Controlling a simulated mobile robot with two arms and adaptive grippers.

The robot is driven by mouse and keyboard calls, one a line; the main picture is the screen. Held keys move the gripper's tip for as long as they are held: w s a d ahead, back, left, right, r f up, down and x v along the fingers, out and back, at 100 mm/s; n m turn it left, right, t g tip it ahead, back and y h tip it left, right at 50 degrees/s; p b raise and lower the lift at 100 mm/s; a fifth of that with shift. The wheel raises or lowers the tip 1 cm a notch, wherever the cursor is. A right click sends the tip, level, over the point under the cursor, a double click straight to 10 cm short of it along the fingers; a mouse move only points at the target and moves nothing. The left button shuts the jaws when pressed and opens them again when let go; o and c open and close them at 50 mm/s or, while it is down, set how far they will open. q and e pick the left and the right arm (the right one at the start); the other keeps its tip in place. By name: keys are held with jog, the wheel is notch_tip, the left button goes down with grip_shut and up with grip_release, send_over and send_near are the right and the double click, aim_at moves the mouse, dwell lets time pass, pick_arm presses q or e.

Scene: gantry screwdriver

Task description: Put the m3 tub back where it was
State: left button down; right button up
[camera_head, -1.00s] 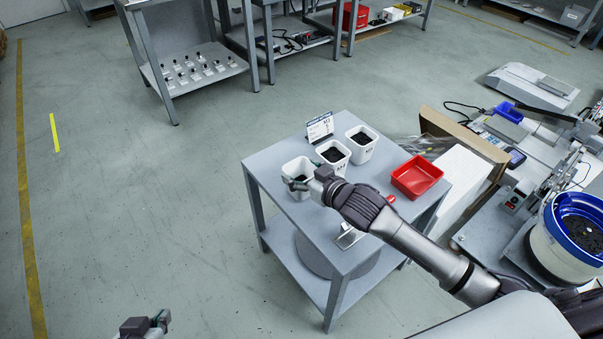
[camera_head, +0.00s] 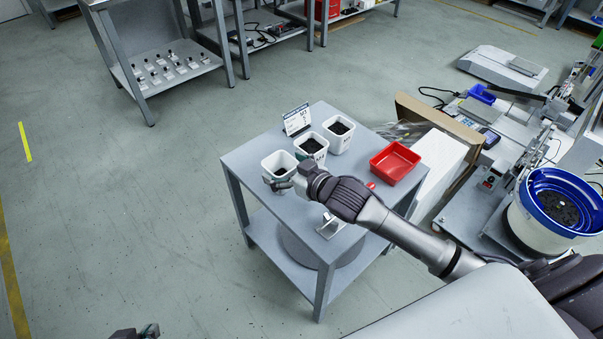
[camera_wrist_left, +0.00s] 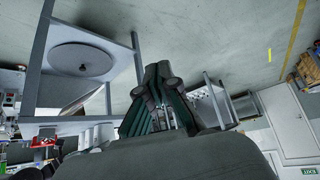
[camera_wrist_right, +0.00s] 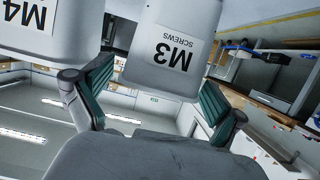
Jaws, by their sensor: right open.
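My left gripper (camera_wrist_left: 162,85) looks shut and empty, away from the table.
A third white tub (camera_head: 339,134) stands behind the M4 tub. A sign (camera_head: 297,119) stands behind the tubs. A red tray (camera_head: 395,162) and a metal stand (camera_head: 330,228) are on the same table. Open floor lies to the left.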

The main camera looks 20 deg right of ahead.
jog(key=p+v, duration=0.1)
jog(key=v, duration=0.4)
jog(key=shift+r, duration=0.15)
jog(key=s+f+g+h, duration=0.1)
jog(key=s, duration=0.3)
jog(key=s+f+m+g+h, duration=0.1)
jog(key=s+f, duration=0.1)
jog(key=s, duration=0.3)
jog(key=s+d+f+g+h+p, duration=0.1)
jog(key=s+g, duration=0.1)
jog(key=s, duration=0.3)
jog(key=shift+s+d+f+m+h, duration=0.1)
jog(key=shift+s+f+m+h, duration=0.05)
jog(key=shift+f+m+h, duration=0.2)
pick_arm(q)
jog(key=s+a+g+y, duration=0.1)
jog(key=s+a+g, duration=0.1)
jog(key=s, duration=0.4)
jog(key=shift+s+f+g, duration=0.3)
jog(key=shift+g, duration=0.6)
pick_arm(e)
jog(key=s+f+g+h, duration=0.1)
jog(key=s+g, duration=0.5)
jog(key=s, duration=0.7)
jog(key=shift+f, duration=0.7)
jog(key=shift+m, duration=0.25)
